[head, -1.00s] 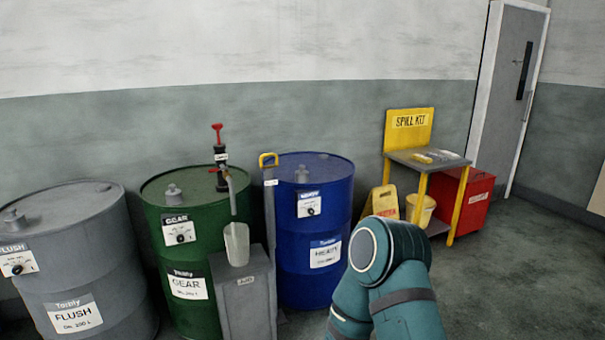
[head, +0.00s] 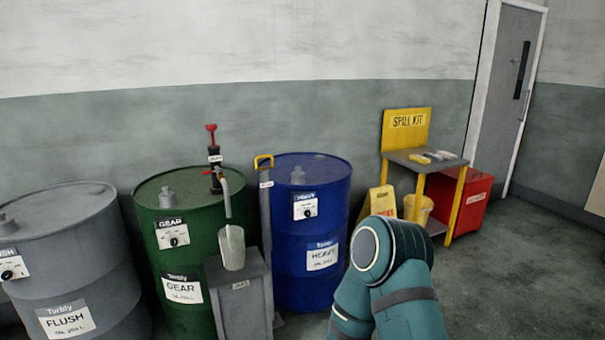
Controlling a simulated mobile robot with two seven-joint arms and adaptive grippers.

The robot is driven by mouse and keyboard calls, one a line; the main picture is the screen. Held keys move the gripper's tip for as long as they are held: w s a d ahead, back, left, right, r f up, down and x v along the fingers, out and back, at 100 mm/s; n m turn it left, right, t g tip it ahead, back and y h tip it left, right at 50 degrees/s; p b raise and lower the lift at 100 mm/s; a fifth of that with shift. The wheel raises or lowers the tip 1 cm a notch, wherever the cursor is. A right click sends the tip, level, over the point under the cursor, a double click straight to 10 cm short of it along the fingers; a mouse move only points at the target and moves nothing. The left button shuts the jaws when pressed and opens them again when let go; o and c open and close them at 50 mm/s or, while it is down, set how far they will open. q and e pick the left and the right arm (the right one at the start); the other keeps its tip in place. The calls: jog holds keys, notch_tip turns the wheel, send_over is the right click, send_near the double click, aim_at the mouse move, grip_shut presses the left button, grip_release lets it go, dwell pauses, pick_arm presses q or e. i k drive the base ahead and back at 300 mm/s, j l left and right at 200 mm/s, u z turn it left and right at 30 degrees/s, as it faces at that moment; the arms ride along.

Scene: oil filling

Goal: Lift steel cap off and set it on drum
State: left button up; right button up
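Steel-grey caps stand on the drum tops in the head view. One cap (head: 168,197) is on the green GEAR drum (head: 150,240), one cap (head: 298,175) is on the blue HEAVY drum (head: 325,225), and one cap (head: 5,223) is on the grey FLUSH drum (head: 70,270), near the left picture edge. I cannot tell which of them is the task's cap. All three look seated. Neither gripper is in view; only a teal link of my own arm shows at the lower right.
A red-handled pump (head: 214,165) rises from the green drum. A clear jug (head: 232,247) stands on a grey stand (head: 240,300) before it. A yellow-handled post (head: 264,162) stands between drums. A spill-kit table (head: 425,160), yellow sign (head: 378,203) and red bin (head: 467,200) are right.

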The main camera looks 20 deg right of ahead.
aim_at(297, 173)
jog(key=i+l+z, duration=0.2)
jog(key=i+l, duration=0.2)
jog(key=i+l+z, duration=0.15)
jog(key=i+l, duration=0.15)
jog(key=i, duration=0.3)
jog(key=i+l+z, duration=0.2)
jog(key=i, duration=0.35)
jog(key=i+l+z, duration=0.15)
jog(key=i, duration=0.35)
